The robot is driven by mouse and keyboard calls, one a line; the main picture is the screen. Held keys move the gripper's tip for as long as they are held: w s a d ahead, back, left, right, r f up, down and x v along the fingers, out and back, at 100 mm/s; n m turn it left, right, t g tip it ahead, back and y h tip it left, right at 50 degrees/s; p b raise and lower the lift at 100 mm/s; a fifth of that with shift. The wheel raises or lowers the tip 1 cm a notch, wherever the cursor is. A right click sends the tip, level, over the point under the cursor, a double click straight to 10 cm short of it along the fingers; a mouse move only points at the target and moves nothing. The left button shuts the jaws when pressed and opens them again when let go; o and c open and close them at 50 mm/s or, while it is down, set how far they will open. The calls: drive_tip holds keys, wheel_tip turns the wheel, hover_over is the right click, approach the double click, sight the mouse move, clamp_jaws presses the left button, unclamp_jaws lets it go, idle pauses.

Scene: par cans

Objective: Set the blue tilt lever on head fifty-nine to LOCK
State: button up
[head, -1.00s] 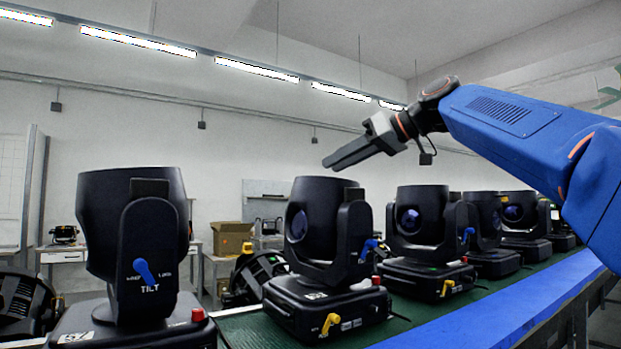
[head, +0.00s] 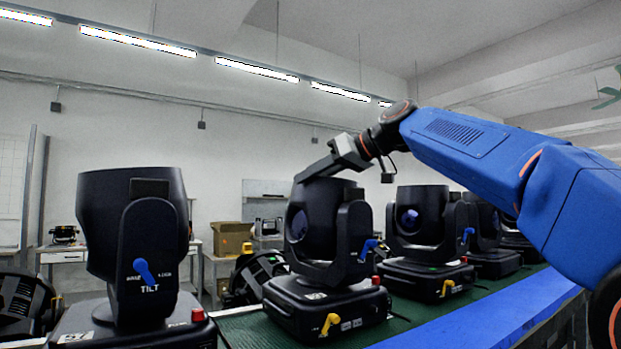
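Several black moving heads stand in a row, each with a blue tilt lever on its yoke arm. The nearest head (head: 130,215) is at left; its blue lever (head: 144,272) slants, upper end to the left, above the word TILT. Small lettering flanks it. The second head (head: 318,215) stands mid-picture with its blue lever (head: 368,247) seen nearly edge-on, sticking out to the right. The number labels on the bases are too small to read surely, so I cannot tell which head is fifty-nine. My gripper (head: 302,179) is at the second head's top, seen side-on; finger gap and any contact are unclear.
The heads' bases carry yellow levers (head: 330,323) and red knobs (head: 198,315). They stand on a green surface (head: 245,328) with a blue front edge (head: 470,318). Further heads (head: 418,222) recede to the right, partly behind my arm. A cardboard box (head: 231,237) sits behind.

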clamp_jaws()
drive_tip(key=shift+s, duration=0.1)
idle(1.2)
drive_tip(key=shift+s+a+f, duration=0.4)
drive_tip(key=shift+a+f, duration=0.1)
drive_tip(key=shift+a, duration=0.1)
drive_tip(key=shift+f, duration=0.15)
